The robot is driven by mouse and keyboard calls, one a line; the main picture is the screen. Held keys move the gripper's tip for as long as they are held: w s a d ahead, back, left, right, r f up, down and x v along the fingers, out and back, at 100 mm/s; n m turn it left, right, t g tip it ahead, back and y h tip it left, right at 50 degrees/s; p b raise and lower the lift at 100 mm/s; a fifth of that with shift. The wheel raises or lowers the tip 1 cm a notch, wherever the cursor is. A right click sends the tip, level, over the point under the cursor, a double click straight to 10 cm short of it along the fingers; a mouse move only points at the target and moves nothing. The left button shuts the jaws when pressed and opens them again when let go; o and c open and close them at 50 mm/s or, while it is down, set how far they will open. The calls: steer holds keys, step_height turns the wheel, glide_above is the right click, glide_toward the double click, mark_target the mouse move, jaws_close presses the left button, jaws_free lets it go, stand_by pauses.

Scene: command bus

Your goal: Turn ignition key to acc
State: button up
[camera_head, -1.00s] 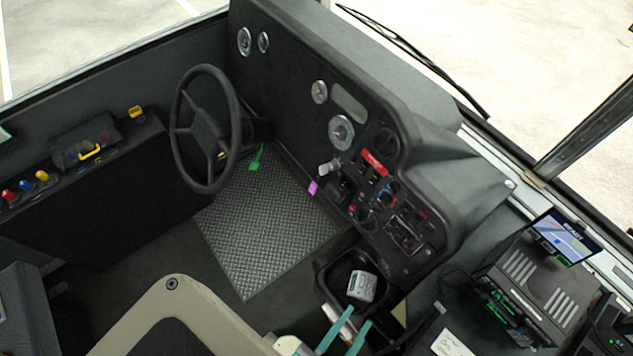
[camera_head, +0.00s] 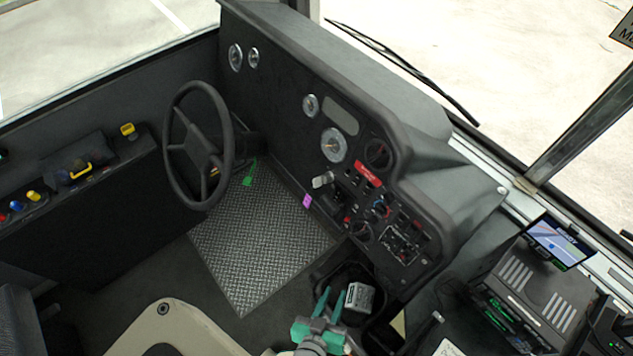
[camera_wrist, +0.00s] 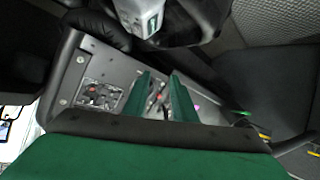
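A silver, key-like piece (camera_head: 322,180) sticks out of the dashboard panel right of the steering wheel. A purple tag (camera_head: 307,201) hangs just below and left of it. A green tag (camera_head: 249,174) hangs by the steering column. I cannot tell for sure which piece is the ignition key, nor its position. My gripper (camera_head: 331,299) is low in the head view, well below the panel and apart from it. Its green fingers stand apart with nothing between them. The wrist view shows the open fingers (camera_wrist: 159,82) in front of the switch panel; the purple tag (camera_wrist: 196,107) shows beyond them.
A bin (camera_head: 378,306) with a grey-white box (camera_head: 360,297) lies right beside my gripper. A black console with a screen (camera_head: 557,242) stands right. The floor plate (camera_head: 255,250) is clear.

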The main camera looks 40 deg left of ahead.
steer(key=shift+n+h, duration=0.4)
steer(key=shift+n, duration=0.4)
steer(key=w+a+f, duration=0.1)
steer(key=w+a, duration=0.1)
steer(key=w+a+f, duration=0.1)
steer(key=w+a, duration=0.1)
steer(key=w+a+f, duration=0.1)
steer(key=w, duration=0.1)
steer(key=shift+w+a, duration=0.25)
steer(key=shift+a, duration=0.15)
steer(key=w+a+r+t, duration=0.1)
steer(key=w+a, duration=0.3)
steer(key=t+h, duration=0.2)
steer(key=t, duration=0.3)
glide_toward(314, 186)
steer(key=shift+m, duration=0.4)
steer(key=w, duration=1.1)
steer(key=shift+w, duration=0.3)
steer(key=shift+c, duration=0.6)
jaws_close()
